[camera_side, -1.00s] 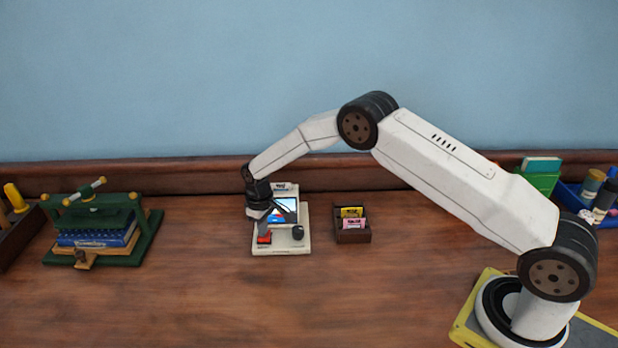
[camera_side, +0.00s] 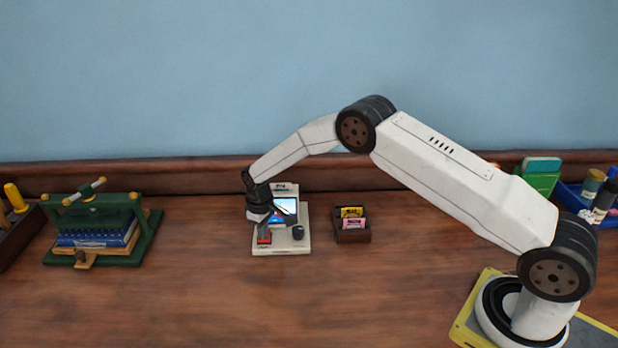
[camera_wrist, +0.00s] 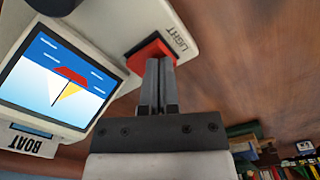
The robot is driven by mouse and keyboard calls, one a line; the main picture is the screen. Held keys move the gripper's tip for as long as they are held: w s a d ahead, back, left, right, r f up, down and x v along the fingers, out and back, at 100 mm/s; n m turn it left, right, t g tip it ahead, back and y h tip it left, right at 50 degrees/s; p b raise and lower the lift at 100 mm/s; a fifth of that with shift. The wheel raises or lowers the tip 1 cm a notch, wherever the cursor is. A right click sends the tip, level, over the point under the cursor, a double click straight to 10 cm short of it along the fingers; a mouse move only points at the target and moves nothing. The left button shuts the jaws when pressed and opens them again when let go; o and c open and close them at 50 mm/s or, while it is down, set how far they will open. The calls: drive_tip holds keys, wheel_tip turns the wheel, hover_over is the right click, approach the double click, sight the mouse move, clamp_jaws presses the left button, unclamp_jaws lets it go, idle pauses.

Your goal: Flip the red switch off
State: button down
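The red switch (camera_wrist: 150,52) sits in the corner of a white device beside the word LIGHT, and its top shows in the wrist view. It also shows in the side view (camera_side: 264,238), below my gripper. The device (camera_side: 283,248) has a lit screen (camera_wrist: 58,78) with a boat picture. My gripper (camera_wrist: 157,62) has its two fingers together, with nothing visible between them. The fingertips are at the red switch and overlap its edge in the wrist view; I cannot tell whether they touch it.
A black knob (camera_side: 298,232) is on the device, right of the switch. A small dark box (camera_side: 352,236) with cards stands to the right. A green book press (camera_side: 140,240) stands at the left. The front of the table is clear.

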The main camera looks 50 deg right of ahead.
drive_tip(key=shift+f, duration=0.15)
drive_tip(key=shift+r, duration=3.55)
drive_tip(key=s+d+r+m+t, duration=0.1)
drive_tip(key=s+r, duration=0.2)
drive_tip(key=s, duration=0.7)
drive_tip(key=s+d+r+m, duration=0.1)
drive_tip(key=s+r, duration=0.2)
drive_tip(key=s, duration=0.6)
drive_tip(key=s+r+m+t, duration=0.1)
drive_tip(key=s+r, duration=0.3)
drive_tip(key=s, duration=0.6)
drive_tip(key=shift+s+d+t, duration=0.3)
drive_tip(key=shift+d, duration=0.1)
